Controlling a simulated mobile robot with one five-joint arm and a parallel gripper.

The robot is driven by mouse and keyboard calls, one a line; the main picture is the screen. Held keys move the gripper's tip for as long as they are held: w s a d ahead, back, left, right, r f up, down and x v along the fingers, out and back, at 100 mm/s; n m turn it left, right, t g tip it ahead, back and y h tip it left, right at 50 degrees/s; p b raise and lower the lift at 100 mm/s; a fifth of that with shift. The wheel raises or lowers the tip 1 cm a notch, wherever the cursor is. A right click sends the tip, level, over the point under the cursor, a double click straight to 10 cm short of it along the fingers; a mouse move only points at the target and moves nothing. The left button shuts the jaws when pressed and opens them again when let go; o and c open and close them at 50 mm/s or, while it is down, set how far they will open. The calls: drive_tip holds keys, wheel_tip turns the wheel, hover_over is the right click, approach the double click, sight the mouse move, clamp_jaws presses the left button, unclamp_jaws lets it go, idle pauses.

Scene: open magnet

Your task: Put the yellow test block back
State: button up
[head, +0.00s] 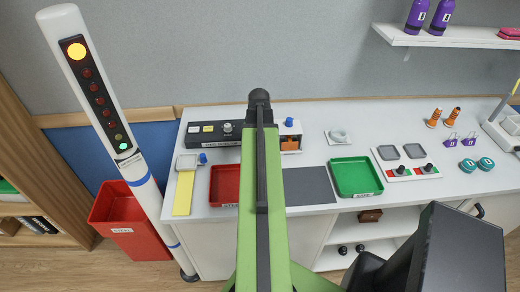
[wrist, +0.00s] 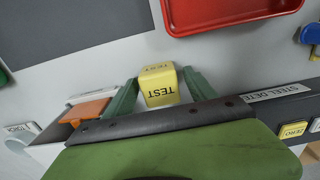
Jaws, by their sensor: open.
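The yellow test block (wrist: 160,88) shows in the wrist view, with "TEST" on two faces. My gripper (wrist: 159,77) is open, its green fingers on either side of the block. A small gap shows beside the block; I cannot tell whether either finger touches it. The block's underside is hidden, so I cannot tell what it rests on. In the head view my green arm hides the block and the gripper. The steel detector (head: 214,133) stands at the back of the bench, and its label panel (wrist: 276,92) and yellow ZERO button (wrist: 293,130) show in the wrist view.
A red tray (head: 213,203) and a green tray (head: 355,193) flank a dark mat (head: 310,204). A white housing with an orange part (head: 290,145) stands behind the mat. A yellow strip (head: 183,193) lies at the left. A striped post (head: 140,190) rises by the bench's left end.

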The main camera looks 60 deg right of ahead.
wheel_tip(320, 180, up, 12)
drive_tip(key=p, duration=1.2)
drive_tip(key=shift+r, duration=0.15)
